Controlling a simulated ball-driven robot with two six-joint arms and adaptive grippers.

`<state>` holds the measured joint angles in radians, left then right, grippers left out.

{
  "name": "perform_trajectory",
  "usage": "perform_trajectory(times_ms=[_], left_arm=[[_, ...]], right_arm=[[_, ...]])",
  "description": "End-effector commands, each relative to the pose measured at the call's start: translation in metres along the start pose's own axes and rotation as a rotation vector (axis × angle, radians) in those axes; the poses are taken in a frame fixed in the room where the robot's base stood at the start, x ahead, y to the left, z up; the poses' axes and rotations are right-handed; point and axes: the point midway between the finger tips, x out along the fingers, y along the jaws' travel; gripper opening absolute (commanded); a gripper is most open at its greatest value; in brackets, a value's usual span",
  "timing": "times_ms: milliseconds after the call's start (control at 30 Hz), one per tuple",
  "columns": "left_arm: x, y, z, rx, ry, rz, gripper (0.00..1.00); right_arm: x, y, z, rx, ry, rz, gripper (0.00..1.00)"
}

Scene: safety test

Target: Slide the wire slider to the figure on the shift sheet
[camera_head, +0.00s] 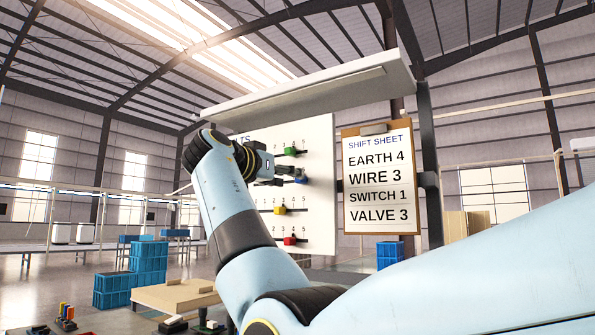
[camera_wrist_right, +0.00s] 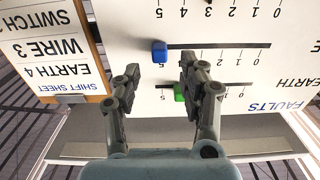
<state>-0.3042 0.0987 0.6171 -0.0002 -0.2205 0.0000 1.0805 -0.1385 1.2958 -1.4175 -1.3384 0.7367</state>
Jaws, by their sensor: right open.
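A white fault panel (camera_head: 318,218) carries several coloured sliders in horizontal slots. The blue slider (camera_wrist_right: 160,50) stands at the 5 end of its slot in the upside-down wrist view; it also shows in the head view (camera_head: 301,179). The shift sheet (camera_head: 378,186) reads EARTH 4, WIRE 3, SWITCH 1, VALVE 3. My right gripper (camera_head: 284,175) is open at the panel; in the wrist view (camera_wrist_right: 160,64) its fingers lie either side of the blue slider's line, tips close to it. Contact cannot be told. My left gripper is out of view.
The green slider (camera_head: 290,151) is in the EARTH row just above the blue one. Yellow (camera_head: 280,210) and red (camera_head: 290,240) sliders sit lower. A pale ledge (camera_head: 310,90) overhangs the panel. Blue crates (camera_head: 150,262) stand on the floor behind.

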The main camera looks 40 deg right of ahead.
Motion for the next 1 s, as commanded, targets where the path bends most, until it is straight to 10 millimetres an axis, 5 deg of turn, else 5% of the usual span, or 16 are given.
perform_trajectory(times_ms=[233, 633, 933, 1000], left_arm=[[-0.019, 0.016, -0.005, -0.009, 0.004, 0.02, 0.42], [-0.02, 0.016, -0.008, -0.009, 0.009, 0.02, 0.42], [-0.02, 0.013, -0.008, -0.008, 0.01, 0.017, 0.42], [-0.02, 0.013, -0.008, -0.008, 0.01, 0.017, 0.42]], right_arm=[[0.038, 0.0, -0.002, -0.002, 0.0, 0.001, 0.42], [0.045, 0.0, 0.001, -0.001, -0.002, -0.001, 0.41], [0.045, 0.0, 0.001, -0.001, -0.001, -0.001, 0.02], [0.045, 0.0, 0.001, -0.001, -0.001, -0.001, 0.0]])
